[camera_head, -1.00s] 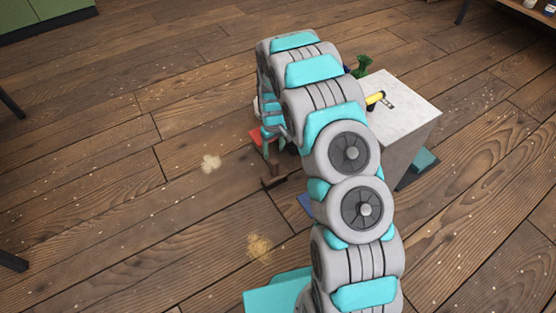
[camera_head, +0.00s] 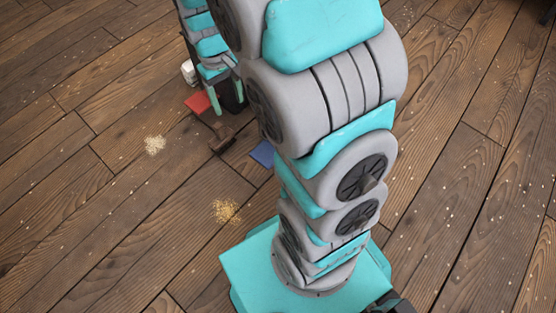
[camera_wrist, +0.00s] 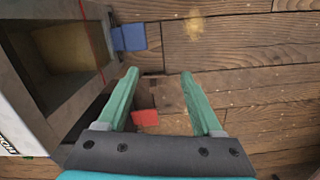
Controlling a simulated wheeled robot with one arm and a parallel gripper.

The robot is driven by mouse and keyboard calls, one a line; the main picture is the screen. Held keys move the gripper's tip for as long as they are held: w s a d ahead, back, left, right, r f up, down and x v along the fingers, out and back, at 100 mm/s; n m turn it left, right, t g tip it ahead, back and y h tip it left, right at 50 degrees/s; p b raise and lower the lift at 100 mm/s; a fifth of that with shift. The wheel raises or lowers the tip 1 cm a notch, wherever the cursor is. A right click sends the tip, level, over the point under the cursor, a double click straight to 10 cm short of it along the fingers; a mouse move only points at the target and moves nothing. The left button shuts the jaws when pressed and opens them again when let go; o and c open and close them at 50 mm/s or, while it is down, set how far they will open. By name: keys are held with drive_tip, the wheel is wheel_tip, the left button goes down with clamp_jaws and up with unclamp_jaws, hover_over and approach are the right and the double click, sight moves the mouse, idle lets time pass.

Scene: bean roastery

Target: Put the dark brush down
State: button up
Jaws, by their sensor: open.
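The dark brown brush (camera_head: 222,138) lies on the wooden floor in the head view, between a red flat piece (camera_head: 198,103) and a blue flat piece (camera_head: 262,153). My gripper (camera_head: 228,110) is open and empty, just behind the brush in that view. In the wrist view, my gripper's (camera_wrist: 159,74) green fingers are spread wide. A dark brown part, likely the brush (camera_wrist: 145,96), shows between them, partly hidden by the left finger. The red piece (camera_wrist: 146,118) shows between the fingers, and the blue piece (camera_wrist: 129,38) beyond them.
A pale pile of crumbs (camera_head: 155,145) and a yellowish pile (camera_head: 225,211) lie on the floor. A grey open-sided box (camera_wrist: 103,28) stands close to the left finger in the wrist view. A small white object (camera_head: 188,71) is by my gripper. Floor at right is clear.

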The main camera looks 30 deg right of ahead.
drive_tip(key=s+r, duration=0.4)
drive_tip(key=s, duration=0.9)
drive_tip(key=s+a+r+m, duration=0.1)
drive_tip(key=s+r, duration=0.3)
drive_tip(key=s, duration=0.8)
drive_tip(key=shift+s+r+g, duration=0.35)
drive_tip(key=shift+s+g, duration=0.05)
wheel_tip(320, 180, up, 4)
drive_tip(key=p, duration=0.4)
